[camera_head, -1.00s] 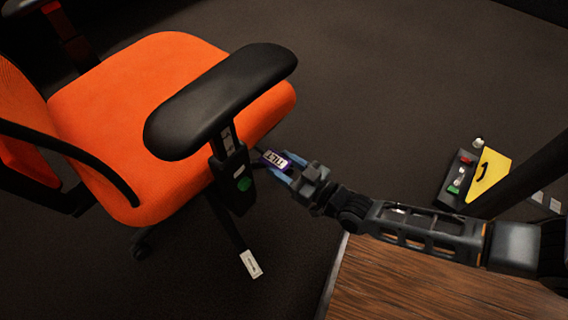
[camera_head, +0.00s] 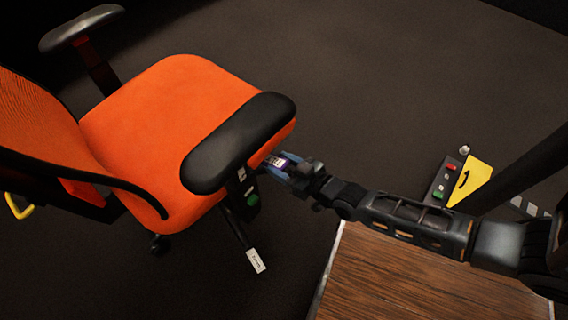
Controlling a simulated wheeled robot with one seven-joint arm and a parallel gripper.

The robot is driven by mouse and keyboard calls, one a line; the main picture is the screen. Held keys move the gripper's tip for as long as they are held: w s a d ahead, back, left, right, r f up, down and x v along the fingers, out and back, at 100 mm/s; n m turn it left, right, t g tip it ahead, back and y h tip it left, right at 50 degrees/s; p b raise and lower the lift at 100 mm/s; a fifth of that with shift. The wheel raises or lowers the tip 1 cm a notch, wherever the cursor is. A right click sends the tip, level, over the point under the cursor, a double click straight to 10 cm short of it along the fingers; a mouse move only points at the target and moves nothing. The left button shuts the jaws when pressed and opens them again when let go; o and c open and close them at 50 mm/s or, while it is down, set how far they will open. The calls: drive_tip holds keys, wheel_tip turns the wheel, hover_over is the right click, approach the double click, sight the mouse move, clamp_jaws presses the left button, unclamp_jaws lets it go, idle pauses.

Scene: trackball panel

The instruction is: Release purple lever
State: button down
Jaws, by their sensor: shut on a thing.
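The purple lever (camera_head: 287,158), with a white label on it, sticks out from under the right side of the orange office chair's seat (camera_head: 165,110). My gripper (camera_head: 280,165), with blue fingers, is shut on the lever at its outer end. The near black armrest (camera_head: 238,142) stands just left of the gripper and hides part of the lever's base. A green button (camera_head: 252,200) is on the armrest post, below and left of my gripper.
A wooden surface (camera_head: 400,275) lies below my arm at the lower right. A panel with red and green buttons (camera_head: 445,182) and a yellow plate (camera_head: 468,182) stands at the right. The dark floor behind is clear.

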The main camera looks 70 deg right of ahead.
drive_tip(key=shift+w+r, duration=0.2)
drive_tip(key=shift+r, duration=0.15)
drive_tip(key=c, duration=0.8)
unclamp_jaws()
drive_tip(key=o, duration=0.4)
drive_tip(key=shift+s+f, duration=0.1)
drive_tip(key=shift+c, duration=0.2)
drive_tip(key=p+v, duration=0.1)
drive_tip(key=v, duration=0.6)
drive_tip(key=shift+s, duration=0.4)
drive_tip(key=shift+a, duration=0.1)
